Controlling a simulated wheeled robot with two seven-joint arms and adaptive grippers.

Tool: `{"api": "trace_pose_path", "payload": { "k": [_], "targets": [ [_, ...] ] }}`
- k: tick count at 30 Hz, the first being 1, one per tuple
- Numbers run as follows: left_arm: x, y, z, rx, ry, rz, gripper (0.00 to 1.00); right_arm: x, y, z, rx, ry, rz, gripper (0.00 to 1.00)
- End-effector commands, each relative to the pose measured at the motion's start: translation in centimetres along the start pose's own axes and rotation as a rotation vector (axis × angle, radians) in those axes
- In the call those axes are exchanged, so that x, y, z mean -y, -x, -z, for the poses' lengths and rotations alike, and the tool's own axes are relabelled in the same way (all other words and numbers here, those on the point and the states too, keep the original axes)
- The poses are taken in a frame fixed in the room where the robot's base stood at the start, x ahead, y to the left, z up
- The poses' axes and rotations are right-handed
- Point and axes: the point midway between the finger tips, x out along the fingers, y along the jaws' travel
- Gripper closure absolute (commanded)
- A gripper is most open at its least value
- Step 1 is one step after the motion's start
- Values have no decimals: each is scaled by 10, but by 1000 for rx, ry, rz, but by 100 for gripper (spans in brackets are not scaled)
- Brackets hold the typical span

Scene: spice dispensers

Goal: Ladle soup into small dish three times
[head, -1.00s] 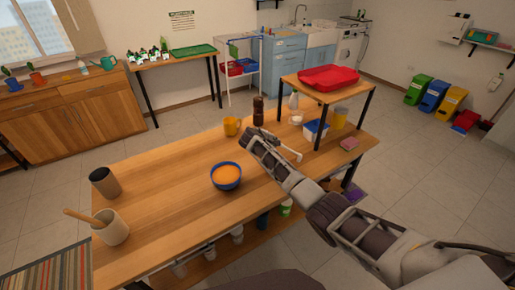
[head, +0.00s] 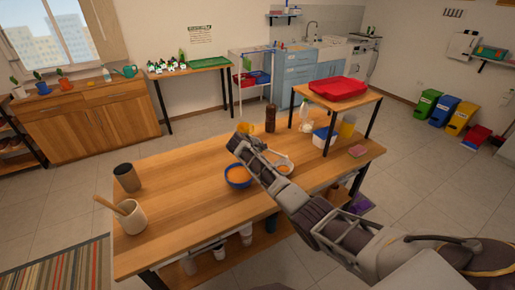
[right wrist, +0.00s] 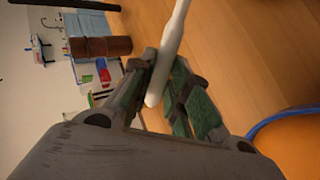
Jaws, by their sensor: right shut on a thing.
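A blue bowl (head: 234,180) of orange soup stands on the wooden table, partly behind my right arm. My right gripper (head: 238,143) is above the table just beyond the bowl. In the right wrist view its fingers (right wrist: 163,85) are shut on a slim white handle (right wrist: 173,40), probably the ladle's. The bowl's blue rim (right wrist: 265,122) shows there at lower right. A white rounded piece (head: 290,163) with an orange patch lies just right of the gripper in the head view; I cannot tell whether it is the ladle's scoop or the small dish. My left gripper is out of view.
The table (head: 185,185) is clear left of the bowl. A dark cup (head: 127,178) and a cream pot (head: 131,218) with a wooden stick stand at its left end.

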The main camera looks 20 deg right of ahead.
Motion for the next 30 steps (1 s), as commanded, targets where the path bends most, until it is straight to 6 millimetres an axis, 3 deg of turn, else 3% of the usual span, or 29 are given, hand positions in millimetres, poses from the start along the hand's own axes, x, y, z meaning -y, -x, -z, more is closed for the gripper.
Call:
{"api": "trace_pose_path", "payload": {
  "k": [30],
  "targets": [
    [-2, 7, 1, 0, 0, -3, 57, -7, 3, 1, -66, 1, 24, 100]
  ]
}}
